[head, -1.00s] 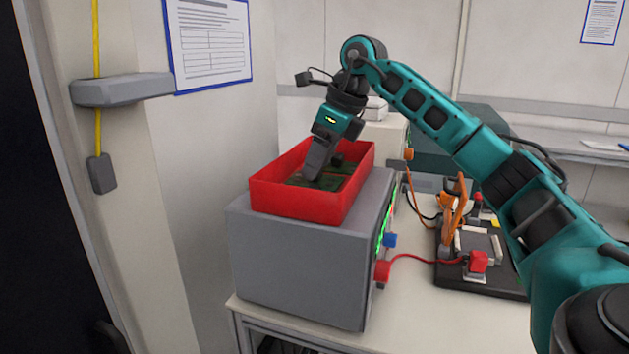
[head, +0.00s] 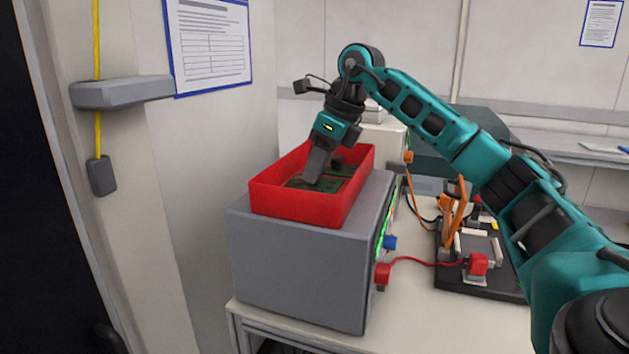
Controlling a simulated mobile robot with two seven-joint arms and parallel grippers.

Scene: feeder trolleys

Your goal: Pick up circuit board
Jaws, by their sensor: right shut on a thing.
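Green circuit boards (head: 334,184) lie in a red open bin (head: 300,203), which sits on top of a grey box-shaped instrument. My right gripper (head: 312,180) reaches down into the bin from above, with its fingers at the boards. It is shut on a circuit board, though the fingers hide most of the grip. The board is still inside the bin, low between its walls. My left gripper is not in view.
The grey instrument (head: 295,268) stands at the left end of a white table, with red and blue plugs on its right side. A black test fixture (head: 480,280) with orange and red cables stands to the right. A wall holder (head: 122,91) is at the left.

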